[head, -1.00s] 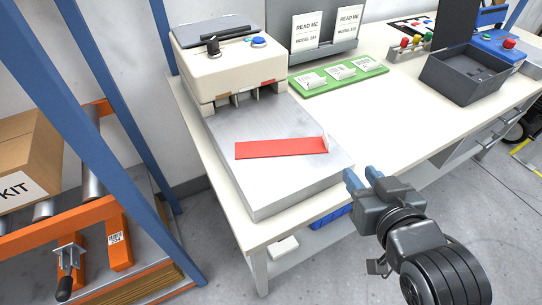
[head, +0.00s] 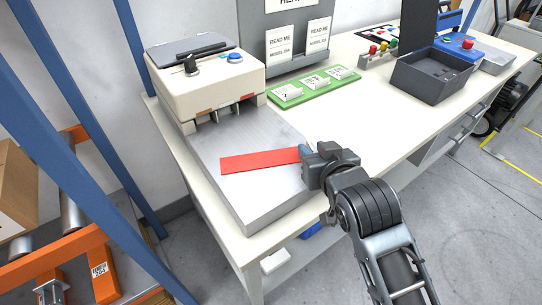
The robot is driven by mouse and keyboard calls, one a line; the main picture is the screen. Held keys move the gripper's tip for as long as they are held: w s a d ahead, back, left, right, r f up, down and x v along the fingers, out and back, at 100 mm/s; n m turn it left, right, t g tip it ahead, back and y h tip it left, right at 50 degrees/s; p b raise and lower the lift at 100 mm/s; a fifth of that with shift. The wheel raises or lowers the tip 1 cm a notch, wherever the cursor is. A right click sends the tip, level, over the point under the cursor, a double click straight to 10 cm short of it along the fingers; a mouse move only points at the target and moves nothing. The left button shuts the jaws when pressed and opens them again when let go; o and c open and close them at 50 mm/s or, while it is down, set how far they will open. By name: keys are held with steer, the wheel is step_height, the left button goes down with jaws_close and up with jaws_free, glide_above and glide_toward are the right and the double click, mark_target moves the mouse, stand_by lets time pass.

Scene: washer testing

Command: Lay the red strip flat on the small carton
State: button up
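The red strip (head: 262,160) lies on the grey metal plate (head: 245,193) of the cream machine. My gripper (head: 303,151) is at the strip's right end, over the plate's right edge. Its blue fingertips touch or nearly touch the strip, and its body hides that end. I cannot tell whether the fingers are closed on it. A brown carton (head: 14,195) is partly in view at the left edge, on the roller rack. A small white box-like thing (head: 275,261) lies on the shelf under the table. I cannot tell which of these is the small carton.
The cream machine (head: 205,85) stands behind the plate. A green tray (head: 314,87) with white cards lies at the back, and a dark grey bin (head: 432,82) stands to the right. The white tabletop (head: 360,118) between them is clear. A blue post (head: 90,130) rises at the left.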

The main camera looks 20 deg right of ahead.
steer(key=shift+c, duration=0.2)
jaws_close()
steer(key=shift+r, duration=0.1)
stand_by(0.5)
steer(key=shift+w+r, duration=0.1)
steer(key=shift+r, duration=0.2)
steer(key=r, duration=0.3)
steer(key=shift+d+r, duration=0.35)
steer(key=shift+r, duration=0.05)
steer(key=s+d+r, duration=0.3)
steer(key=d+r, duration=0.3)
steer(key=d, duration=0.4)
steer(key=shift+s+d+r+p, duration=0.2)
steer(key=shift+d+p, duration=0.1)
